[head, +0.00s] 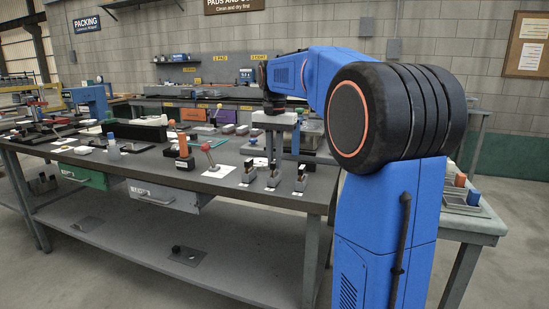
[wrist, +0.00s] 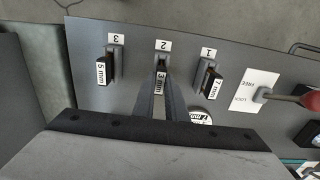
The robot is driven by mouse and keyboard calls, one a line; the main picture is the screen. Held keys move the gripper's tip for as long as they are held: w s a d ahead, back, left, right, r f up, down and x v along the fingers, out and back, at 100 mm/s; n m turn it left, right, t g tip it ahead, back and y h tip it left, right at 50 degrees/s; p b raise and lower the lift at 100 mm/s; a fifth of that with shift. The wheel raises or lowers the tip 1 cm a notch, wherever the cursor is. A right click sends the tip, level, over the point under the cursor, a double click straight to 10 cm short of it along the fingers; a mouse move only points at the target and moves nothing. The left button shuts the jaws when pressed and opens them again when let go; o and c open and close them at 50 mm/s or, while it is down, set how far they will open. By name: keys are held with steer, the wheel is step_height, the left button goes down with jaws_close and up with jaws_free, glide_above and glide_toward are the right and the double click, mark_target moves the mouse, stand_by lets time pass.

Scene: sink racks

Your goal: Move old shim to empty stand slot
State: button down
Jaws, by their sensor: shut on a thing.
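Three small dark stands stand in a row on the bench, with cards 3, 2 and 1 in the wrist view: stand 3 (wrist: 118,52), stand 2 (wrist: 161,60) and stand 1 (wrist: 209,63). A shim tagged 5 mm (wrist: 101,72) is at stand 3, and one tagged 7 mm (wrist: 215,84) is at stand 1. My gripper (wrist: 160,92) is shut on the shim tagged 3 mm (wrist: 159,82), at stand 2. I cannot tell how deep this shim sits. In the head view my gripper (head: 274,158) points down over the middle stand (head: 273,178).
A red-handled lever (head: 207,149) on a white card stands left of the stands in the head view. The bench's front edge (head: 250,198) is close to the stands.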

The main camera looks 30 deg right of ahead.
steer(key=shift+f, duration=0.2)
steer(key=c, duration=1.7)
jaws_free()
step_height(320, 180, up, 17)
steer(key=shift+r, duration=0.2)
